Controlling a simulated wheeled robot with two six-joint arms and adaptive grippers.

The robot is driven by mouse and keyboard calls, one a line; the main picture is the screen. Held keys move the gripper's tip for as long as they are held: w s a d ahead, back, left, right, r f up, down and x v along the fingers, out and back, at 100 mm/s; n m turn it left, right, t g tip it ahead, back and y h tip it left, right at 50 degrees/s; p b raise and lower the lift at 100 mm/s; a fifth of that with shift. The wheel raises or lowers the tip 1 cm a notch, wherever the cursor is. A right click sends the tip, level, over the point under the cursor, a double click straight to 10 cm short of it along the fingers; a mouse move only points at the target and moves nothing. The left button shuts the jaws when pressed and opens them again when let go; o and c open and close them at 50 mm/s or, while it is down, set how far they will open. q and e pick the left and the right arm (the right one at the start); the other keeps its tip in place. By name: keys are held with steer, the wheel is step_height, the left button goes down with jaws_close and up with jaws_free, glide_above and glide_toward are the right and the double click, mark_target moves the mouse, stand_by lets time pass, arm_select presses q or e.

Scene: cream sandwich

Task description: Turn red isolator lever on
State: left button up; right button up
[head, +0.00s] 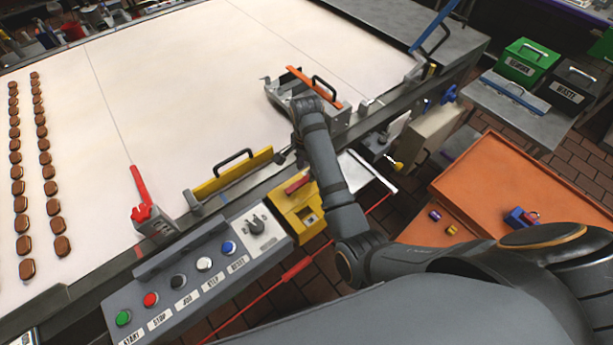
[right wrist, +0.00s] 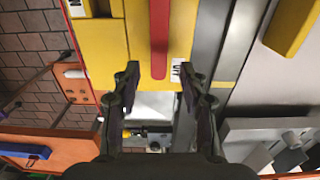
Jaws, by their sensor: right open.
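The red lever (head: 298,184) lies on top of a yellow box (head: 310,208) at the machine's front edge. In the right wrist view the red lever (right wrist: 159,38) runs lengthwise down the yellow face, with a small, partly hidden white label (right wrist: 177,68) beside its near end. My right gripper (right wrist: 160,78) is open and empty. In that view its two fingertips flank the near end of the lever; I cannot tell whether they touch it. In the head view my right arm hides most of this gripper. My left gripper is not in view.
A button panel (head: 190,270) stands left of the yellow box. Another red lever (head: 139,185) rises from a grey block. An orange cart (head: 530,180) stands at right.

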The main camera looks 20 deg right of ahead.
steer(key=shift+s+d+f, duration=0.1)
steer(key=shift+f, duration=1.25)
jaws_close()
